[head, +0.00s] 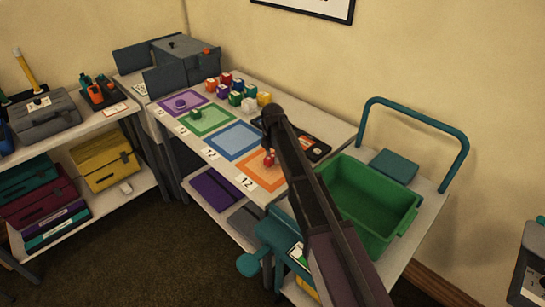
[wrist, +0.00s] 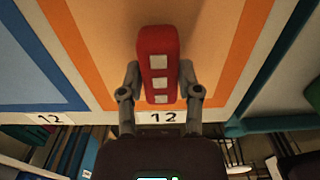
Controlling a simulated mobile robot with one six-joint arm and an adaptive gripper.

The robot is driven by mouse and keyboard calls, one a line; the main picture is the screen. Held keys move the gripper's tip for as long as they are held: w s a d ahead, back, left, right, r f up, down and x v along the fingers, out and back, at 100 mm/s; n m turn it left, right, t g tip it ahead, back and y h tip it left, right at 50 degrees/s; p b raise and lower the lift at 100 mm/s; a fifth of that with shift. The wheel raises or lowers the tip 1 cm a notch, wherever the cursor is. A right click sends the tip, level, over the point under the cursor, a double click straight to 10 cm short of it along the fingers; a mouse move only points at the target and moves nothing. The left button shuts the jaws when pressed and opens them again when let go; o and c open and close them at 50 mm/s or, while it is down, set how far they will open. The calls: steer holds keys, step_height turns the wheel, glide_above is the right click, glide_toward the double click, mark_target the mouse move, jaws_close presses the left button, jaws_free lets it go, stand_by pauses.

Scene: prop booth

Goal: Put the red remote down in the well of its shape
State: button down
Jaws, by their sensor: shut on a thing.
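The red remote (wrist: 158,42), a red bar with pale square buttons, is held between the two fingers of my gripper (wrist: 158,78) in the wrist view. It is over the orange-bordered square (wrist: 82,50) on the table. In the head view the red remote (head: 269,158) shows as a small red shape above the orange square (head: 255,178), beside my arm. A dark tray (head: 316,148) lies at the table's right side, partly hidden by my arm. I cannot make out a well of the remote's shape.
Blue (head: 236,139), green (head: 206,119) and purple (head: 180,104) squares run along the table, with several coloured cubes (head: 236,97) behind. A green bin (head: 365,205) sits on a cart at right. A grey box (head: 186,52) stands at the far end.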

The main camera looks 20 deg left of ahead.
step_height(320, 180, up, 2)
steer(key=shift+r+p, duration=0.25)
steer(key=shift+p, duration=0.75)
steer(key=s+d, duration=0.3)
steer(key=s, duration=0.4)
steer(key=s+d+r+p, duration=0.1)
steer(key=s+d, duration=0.3)
steer(key=s, duration=0.3)
steer(key=shift+s+r, duration=0.2)
step_height(320, 180, up, 3)
steer(key=p, duration=0.3)
